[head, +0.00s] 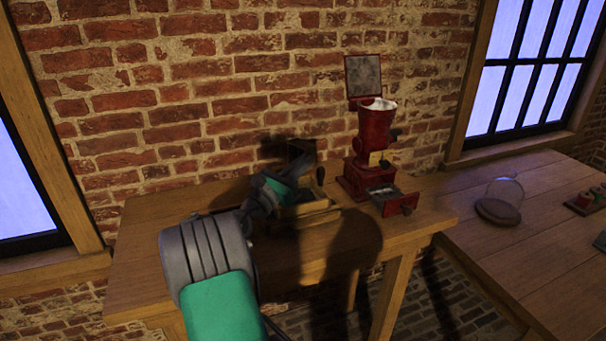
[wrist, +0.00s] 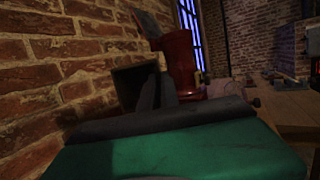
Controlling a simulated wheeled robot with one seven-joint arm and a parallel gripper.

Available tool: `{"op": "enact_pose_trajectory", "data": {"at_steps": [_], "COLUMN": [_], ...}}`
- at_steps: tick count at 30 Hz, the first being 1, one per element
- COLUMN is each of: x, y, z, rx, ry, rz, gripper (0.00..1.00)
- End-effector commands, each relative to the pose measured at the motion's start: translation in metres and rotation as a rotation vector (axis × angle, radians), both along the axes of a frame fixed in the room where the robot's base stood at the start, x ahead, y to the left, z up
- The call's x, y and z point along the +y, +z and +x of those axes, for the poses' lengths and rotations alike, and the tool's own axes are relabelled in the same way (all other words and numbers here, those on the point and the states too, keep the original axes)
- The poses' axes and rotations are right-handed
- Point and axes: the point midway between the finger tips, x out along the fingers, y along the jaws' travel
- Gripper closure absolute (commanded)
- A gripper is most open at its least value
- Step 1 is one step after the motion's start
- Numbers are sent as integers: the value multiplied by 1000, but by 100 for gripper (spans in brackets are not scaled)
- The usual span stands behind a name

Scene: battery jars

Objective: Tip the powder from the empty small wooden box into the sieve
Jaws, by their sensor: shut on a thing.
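My gripper (head: 292,175) is shut on the small wooden box (head: 300,149), which is dark and held up tilted above the table, left of the red mill. In the wrist view the box (wrist: 127,84) shows a dark square face with a pale rim just beyond my fingers (wrist: 158,92). I cannot make out powder in it. Below the box a low wooden frame (head: 318,217), perhaps the sieve, sits on the table, partly hidden by my arm. Its inside and any mesh cannot be seen.
The red mill (head: 377,124) stands close right of the box, its lid raised, white stuff in its hopper and its drawer (head: 402,205) pulled out. The brick wall is close behind. A glass dome (head: 502,197) stands on the right table. The front of the small table (head: 300,255) is clear.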

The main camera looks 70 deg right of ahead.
Motion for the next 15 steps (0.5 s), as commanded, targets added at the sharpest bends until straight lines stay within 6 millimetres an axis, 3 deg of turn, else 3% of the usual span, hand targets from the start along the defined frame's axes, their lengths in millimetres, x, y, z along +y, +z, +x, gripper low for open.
{"op": "enact_pose_trajectory", "data": {"at_steps": [15], "x": [2], "y": [-8], "z": [1], "rx": [23], "ry": [1], "rz": [-82], "gripper": [100]}}
